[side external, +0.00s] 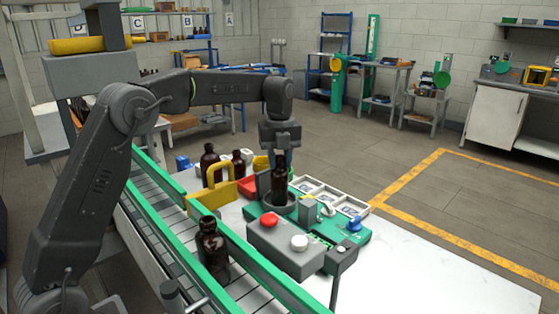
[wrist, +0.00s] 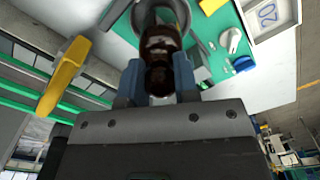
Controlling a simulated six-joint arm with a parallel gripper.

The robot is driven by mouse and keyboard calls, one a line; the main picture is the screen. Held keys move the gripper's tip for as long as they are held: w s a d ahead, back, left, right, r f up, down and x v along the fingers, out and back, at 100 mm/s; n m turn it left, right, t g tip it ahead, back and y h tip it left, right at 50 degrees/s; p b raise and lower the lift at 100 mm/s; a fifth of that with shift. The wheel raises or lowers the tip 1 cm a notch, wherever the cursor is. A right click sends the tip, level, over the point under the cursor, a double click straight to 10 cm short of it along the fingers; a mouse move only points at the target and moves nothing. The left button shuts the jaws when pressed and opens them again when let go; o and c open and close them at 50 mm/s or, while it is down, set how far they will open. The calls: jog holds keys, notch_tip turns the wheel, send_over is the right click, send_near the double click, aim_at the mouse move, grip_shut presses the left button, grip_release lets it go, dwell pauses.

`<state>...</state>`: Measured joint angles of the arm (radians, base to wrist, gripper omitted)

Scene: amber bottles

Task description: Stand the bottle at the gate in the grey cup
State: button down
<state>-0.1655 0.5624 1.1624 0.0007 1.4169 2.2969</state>
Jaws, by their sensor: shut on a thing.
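My gripper (side external: 279,155) is shut on a dark amber bottle (side external: 279,182), gripping it near the top. The bottle looks upright. Its lower end lines up with the opening of the grey cup (side external: 265,187), which stands on the green board. In the wrist view the same bottle (wrist: 160,50) sits between my two fingers (wrist: 158,82), and the cup's rim (wrist: 184,12) shows around its far end. I cannot tell whether the bottle's base touches the cup floor.
Another amber bottle (side external: 213,248) stands on the green-railed conveyor (side external: 160,225), in front of the gate. Further bottles (side external: 209,158) stand behind the gate. A grey box (side external: 285,246) with a red and a white button is close in front of the cup. White table (side external: 430,275) is clear at right.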

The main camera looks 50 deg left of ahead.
jog(key=shift+f, duration=0.1)
jog(key=c, duration=0.9)
grip_release()
jog(key=shift+f, duration=0.1)
jog(key=shift+o, duration=0.2)
notch_tip(320, 180, up, 12)
notch_tip(320, 180, down, 12)
dwell(0.9)
jog(key=shift+r, duration=0.25)
